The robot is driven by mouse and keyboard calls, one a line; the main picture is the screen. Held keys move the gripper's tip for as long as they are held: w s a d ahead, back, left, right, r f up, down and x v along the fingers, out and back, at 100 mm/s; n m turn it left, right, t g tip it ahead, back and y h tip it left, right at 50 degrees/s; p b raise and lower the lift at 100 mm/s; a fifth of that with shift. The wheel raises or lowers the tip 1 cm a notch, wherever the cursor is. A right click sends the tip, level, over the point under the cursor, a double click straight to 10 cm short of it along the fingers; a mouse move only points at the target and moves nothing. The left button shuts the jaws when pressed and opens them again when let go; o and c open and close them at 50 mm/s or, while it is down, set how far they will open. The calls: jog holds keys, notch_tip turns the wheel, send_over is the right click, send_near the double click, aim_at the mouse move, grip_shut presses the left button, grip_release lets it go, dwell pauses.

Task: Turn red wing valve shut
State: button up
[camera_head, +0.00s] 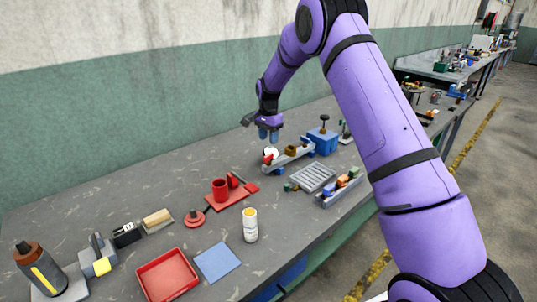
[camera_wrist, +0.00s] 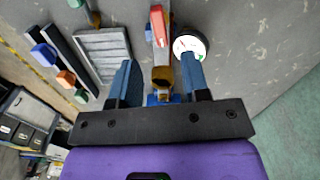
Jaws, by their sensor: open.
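The red wing valve handle (camera_head: 268,159) sits at the near left end of a grey pipe assembly (camera_head: 288,160) on the bench. In the wrist view the red handle (camera_wrist: 157,24) lies lengthwise above the fingertips, at the top centre. My gripper (camera_head: 268,134) points down over this end of the assembly. Its blue fingers are open and empty in the wrist view (camera_wrist: 158,62). A brass fitting (camera_wrist: 162,77) shows in the gap between them, and I cannot tell how far below. The fingers do not hold the handle.
A round white gauge (camera_wrist: 190,44) is close by the right finger in the wrist view. A blue block (camera_head: 322,141) stands at the assembly's far end. A grey grate (camera_head: 312,178) and a rack of coloured pieces (camera_head: 341,190) lie to the right. A red tray (camera_head: 167,275) is front left.

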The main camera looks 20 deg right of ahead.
aim_at(268, 155)
notch_tip(268, 155, down, 8)
jog(key=shift+r, duration=0.25)
grip_shut()
